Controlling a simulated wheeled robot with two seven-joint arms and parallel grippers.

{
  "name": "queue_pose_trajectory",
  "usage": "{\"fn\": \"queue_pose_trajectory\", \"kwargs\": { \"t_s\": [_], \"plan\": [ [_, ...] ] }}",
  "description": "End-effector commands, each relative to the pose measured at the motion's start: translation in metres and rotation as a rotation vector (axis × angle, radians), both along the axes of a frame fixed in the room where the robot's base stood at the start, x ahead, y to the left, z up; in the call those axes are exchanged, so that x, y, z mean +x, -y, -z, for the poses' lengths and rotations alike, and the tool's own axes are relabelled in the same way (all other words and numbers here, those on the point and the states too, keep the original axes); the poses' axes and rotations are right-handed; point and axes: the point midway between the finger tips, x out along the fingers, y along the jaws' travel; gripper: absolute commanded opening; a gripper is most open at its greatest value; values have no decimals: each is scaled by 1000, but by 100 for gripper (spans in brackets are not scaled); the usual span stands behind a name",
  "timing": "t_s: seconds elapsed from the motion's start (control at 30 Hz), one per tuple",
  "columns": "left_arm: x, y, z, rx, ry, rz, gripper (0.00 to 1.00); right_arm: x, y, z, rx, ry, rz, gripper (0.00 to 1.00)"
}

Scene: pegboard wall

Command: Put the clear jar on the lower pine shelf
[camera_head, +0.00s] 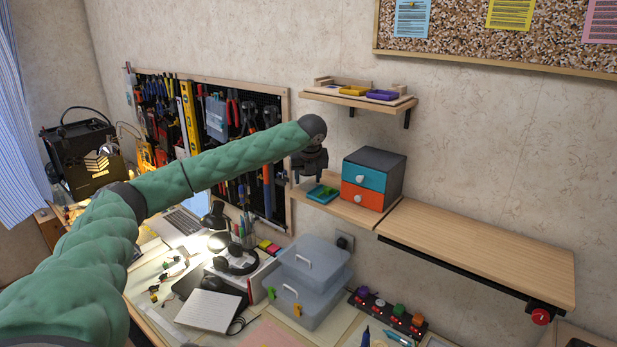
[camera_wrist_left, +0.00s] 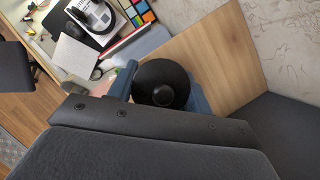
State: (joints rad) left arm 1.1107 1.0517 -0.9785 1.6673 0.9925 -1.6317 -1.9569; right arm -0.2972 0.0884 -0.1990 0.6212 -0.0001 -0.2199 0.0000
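My left gripper (camera_head: 311,165) points down over the left end of the lower pine shelf (camera_head: 478,248), left of a small drawer box. In the left wrist view, a round black lid-like thing with a central knob (camera_wrist_left: 162,92) sits between two blue-grey parts, with the wooden shelf (camera_wrist_left: 220,55) beyond. I cannot tell whether this is the top of the clear jar. I cannot make out a clear jar body in either view. The gripper's fingers look apart in the head view, but whether they grip anything is unclear. My right gripper is out of view.
The drawer box (camera_head: 374,179) and a small teal tray (camera_head: 322,194) stand close to the gripper. An upper shelf (camera_head: 358,97) with small trays is above right. The long right part of the lower shelf is bare. Clear storage boxes (camera_head: 310,283) stand on the desk below.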

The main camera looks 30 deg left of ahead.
Motion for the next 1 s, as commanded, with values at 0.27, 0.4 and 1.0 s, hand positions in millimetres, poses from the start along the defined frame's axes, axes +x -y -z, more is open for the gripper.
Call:
{"fn": "queue_pose_trajectory", "kwargs": {
  "t_s": [0.27,0.4,1.0],
  "plan": [
    [0,0,0,0,0,0,72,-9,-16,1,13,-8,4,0],
    [0,0,-1,0,0,0,72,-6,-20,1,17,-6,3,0],
    [-26,23,-85,0,3,1,72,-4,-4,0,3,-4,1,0]
  ]
}}
